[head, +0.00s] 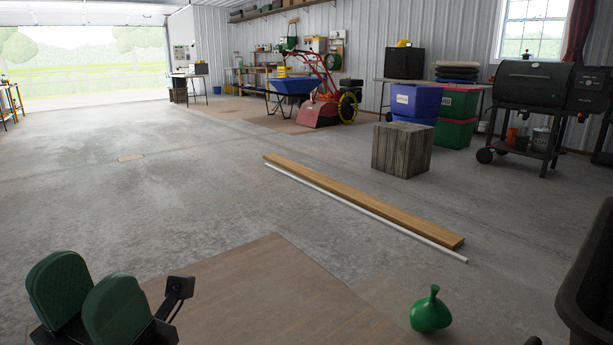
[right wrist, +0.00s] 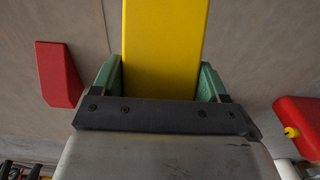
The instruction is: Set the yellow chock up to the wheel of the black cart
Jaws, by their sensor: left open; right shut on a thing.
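The yellow chock (right wrist: 165,45) fills the upper middle of the right wrist view as a long yellow block. My right gripper (right wrist: 160,82) is shut on it, with a green finger on each side. The right gripper does not show in the head view. A black tub-like body (head: 588,285), which looks like part of the black cart, is cut off at the right edge of the head view; no wheel of it is visible. My left gripper (head: 86,300) is open and empty at the lower left of the head view.
A red wedge (right wrist: 58,75) and a red container (right wrist: 300,125) with a yellow cap lie on the floor. Floor at left is clear.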

